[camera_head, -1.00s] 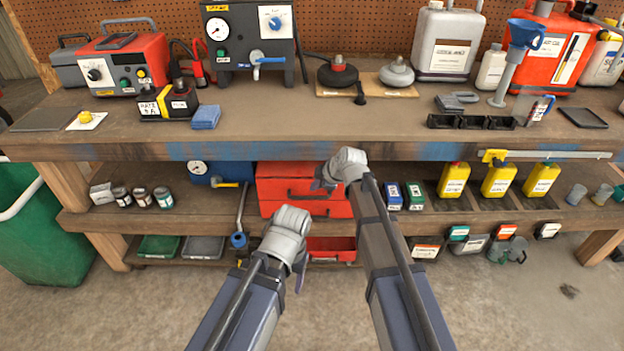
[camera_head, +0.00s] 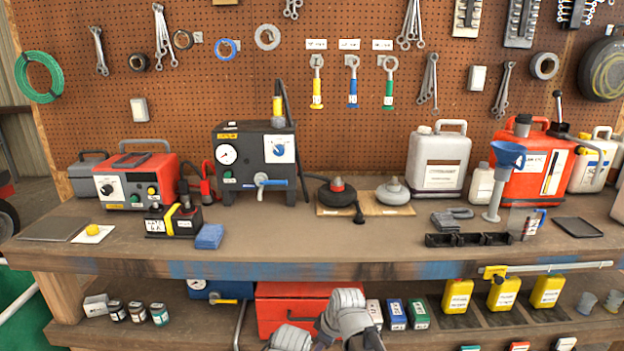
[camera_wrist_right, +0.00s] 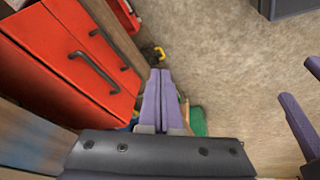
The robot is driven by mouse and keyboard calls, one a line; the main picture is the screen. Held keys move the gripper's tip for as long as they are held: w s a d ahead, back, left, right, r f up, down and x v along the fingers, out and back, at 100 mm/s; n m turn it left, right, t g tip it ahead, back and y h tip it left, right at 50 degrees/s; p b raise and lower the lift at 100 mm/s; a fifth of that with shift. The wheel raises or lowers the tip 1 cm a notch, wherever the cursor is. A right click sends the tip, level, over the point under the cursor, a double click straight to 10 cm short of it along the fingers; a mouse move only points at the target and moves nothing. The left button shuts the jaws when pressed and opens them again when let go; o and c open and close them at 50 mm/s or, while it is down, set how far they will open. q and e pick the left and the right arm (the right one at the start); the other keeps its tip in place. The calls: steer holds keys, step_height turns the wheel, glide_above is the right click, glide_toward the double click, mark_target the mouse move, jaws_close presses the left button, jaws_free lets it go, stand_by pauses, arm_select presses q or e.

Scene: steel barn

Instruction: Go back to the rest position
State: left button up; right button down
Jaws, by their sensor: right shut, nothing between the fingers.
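My right gripper (camera_wrist_right: 159,76) shows in the right wrist view with its two purple fingers side by side, shut and empty. It points down past the red drawer cabinet (camera_wrist_right: 68,58) toward the concrete floor. My left gripper (camera_wrist_right: 300,125) shows partly at the right edge of the right wrist view as purple finger parts, cut off by the frame. In the head view the top of my left wrist shows at the bottom edge, and its fingers are out of sight.
The workbench (camera_head: 330,240) spans the view, its blue-worn front edge above my wrists. A black gauge box (camera_head: 255,165), a red charger (camera_head: 135,182) and a blue funnel (camera_head: 505,160) stand on it. Yellow bottles (camera_head: 503,293) stand on the lower shelf. Open floor (camera_wrist_right: 235,70) lies below.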

steer(key=s+d+m+g+h, duration=0.35)
steer(key=s+m, duration=0.45)
steer(key=s, duration=0.9)
step_height(320, 180, up, 15)
steer(key=w+p, duration=0.1)
steer(key=p, duration=1.5)
steer(key=shift+t+h, duration=0.25)
